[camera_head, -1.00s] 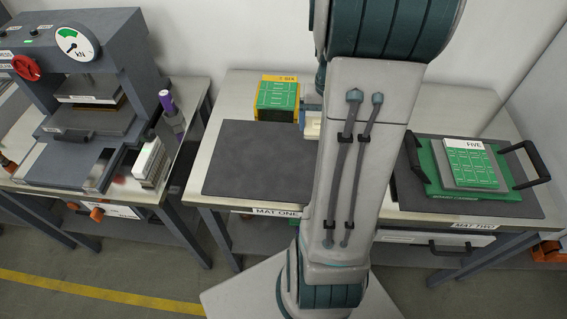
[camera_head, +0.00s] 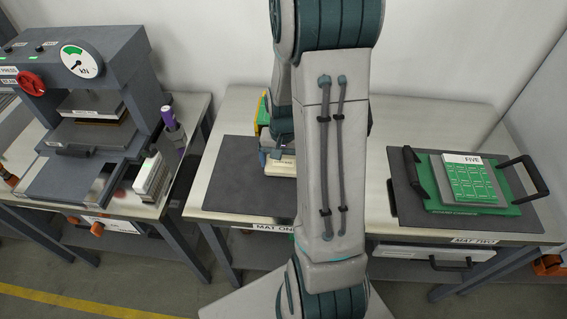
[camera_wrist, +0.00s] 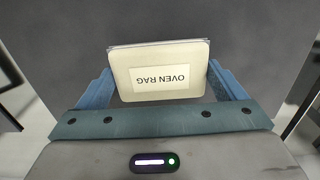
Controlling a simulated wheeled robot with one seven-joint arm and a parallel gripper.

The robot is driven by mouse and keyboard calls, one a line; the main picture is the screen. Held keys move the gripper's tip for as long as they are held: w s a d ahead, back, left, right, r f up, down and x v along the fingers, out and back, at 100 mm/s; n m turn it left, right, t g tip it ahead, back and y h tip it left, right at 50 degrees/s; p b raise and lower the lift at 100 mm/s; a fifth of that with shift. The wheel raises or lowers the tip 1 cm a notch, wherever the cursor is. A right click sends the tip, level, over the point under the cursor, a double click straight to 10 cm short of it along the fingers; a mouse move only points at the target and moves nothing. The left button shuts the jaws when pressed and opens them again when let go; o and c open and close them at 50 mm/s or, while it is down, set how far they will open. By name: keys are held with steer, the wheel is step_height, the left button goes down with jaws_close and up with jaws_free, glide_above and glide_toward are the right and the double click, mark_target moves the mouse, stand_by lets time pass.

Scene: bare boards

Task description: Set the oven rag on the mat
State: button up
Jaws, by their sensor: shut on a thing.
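The oven rag (camera_wrist: 160,66) is a flat cream block with a label reading "OVEN RAG", upside down in the wrist view. My gripper (camera_wrist: 160,84) is shut on it, with a blue finger on either side. In the head view the cream rag (camera_head: 281,167) shows beside my arm, over the right part of the dark grey mat one (camera_head: 235,180). Whether it touches the mat cannot be told. My forearm hides the mat's right edge. Mat two (camera_head: 405,205), also dark grey, lies on the right of the bench.
A green carrier (camera_head: 470,208) with black handles stands on mat two, bearing a board marked "FIVE" (camera_head: 470,180). A yellow and green block (camera_head: 262,112) is partly hidden behind my gripper. A press (camera_head: 85,110) stands left. Mat one's left part is clear.

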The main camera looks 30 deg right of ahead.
mark_target(283, 163)
steer(key=shift+f, duration=0.95)
steer(key=shift+f, duration=0.1)
steer(key=o, duration=0.6)
step_height(283, 163, up, 12)
steer(key=s+a+r+n+t, duration=0.1)
steer(key=s+a+r+n, duration=0.1)
steer(key=s+a+r, duration=0.1)
steer(key=s+a+r+n+t, duration=0.1)
steer(key=s+a+r+n, duration=0.1)
steer(key=s+a, duration=0.3)
steer(key=s+a+r+n+t, duration=0.1)
steer(key=s+a+r+n, duration=0.1)
steer(key=s+a+r, duration=0.2)
steer(key=shift+s+n, duration=0.2)
steer(key=shift+n, duration=0.2)
steer(key=shift+c, duration=0.2)
